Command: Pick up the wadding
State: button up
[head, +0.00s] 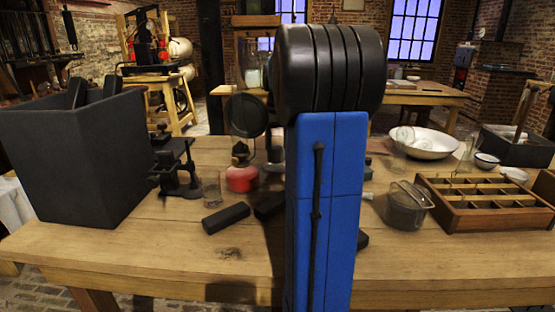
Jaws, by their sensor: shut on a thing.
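My own blue arm link and its black joint fill the middle of the head view and hide the centre of the workbench (130,245). My gripper does not show; what it holds cannot be seen. I cannot make out any wadding for certain. A small pale thing (367,196) shows just right of my arm on the bench, too small to identify.
A dark box (75,160) stands at the left. Black blocks (226,217), a red lamp (241,172) and a small glass (212,190) stand left of my arm. The front-left bench is clear.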

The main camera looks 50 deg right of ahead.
notch_tip(320, 180, up, 16)
jog(key=shift+f, duration=0.2)
